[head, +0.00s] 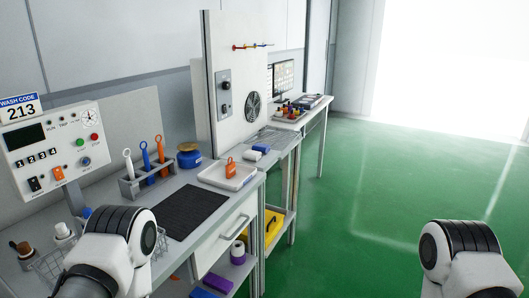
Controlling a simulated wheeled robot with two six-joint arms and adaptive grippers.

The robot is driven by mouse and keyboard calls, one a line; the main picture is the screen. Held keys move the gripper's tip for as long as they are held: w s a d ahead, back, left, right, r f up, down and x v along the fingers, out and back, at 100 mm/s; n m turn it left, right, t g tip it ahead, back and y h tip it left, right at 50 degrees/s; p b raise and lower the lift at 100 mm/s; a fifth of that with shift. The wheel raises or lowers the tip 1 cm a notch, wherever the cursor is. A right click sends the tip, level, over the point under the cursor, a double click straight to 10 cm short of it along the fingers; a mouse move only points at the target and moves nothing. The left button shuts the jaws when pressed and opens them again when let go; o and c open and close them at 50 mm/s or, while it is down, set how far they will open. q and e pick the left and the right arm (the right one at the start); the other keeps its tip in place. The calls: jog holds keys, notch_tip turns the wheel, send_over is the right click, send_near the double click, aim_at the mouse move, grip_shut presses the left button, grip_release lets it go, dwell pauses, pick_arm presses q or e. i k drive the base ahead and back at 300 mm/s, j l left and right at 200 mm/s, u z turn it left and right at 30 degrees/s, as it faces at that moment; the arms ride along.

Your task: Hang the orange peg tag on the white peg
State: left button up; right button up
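The orange peg tag (231,168) is in a white tray (212,176) on the grey bench, its loop end up. A row of small coloured pegs (252,46) sits high on the upright white panel (226,62). Red, yellow and blue show there; the white peg cannot be made out against the pale background. Only links of my two arms show, at the lower left and lower right. Neither gripper is in view.
A rack (145,182) with white, blue and orange tools, a blue round container (189,155) and a dark mat (190,210) are on the bench. A control box (52,150) stands left. A drawer (228,240) is below. Green floor (370,180) is clear at right.

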aim_at(230, 168)
jog(key=i+l+u, duration=0.35)
jog(key=l, duration=0.25)
jog(key=i+l+u, duration=0.15)
jog(key=i+l, duration=0.15)
jog(key=i+l+u, duration=0.2)
jog(key=l, duration=0.2)
jog(key=i+l+u, duration=0.15)
jog(key=l, duration=0.25)
jog(key=i+l+u, duration=0.2)
jog(key=l, duration=0.2)
jog(key=l+u, duration=0.15)
jog(key=l, duration=0.25)
jog(key=i+l+u, duration=0.2)
jog(key=l, duration=0.25)
jog(key=k, duration=0.05)
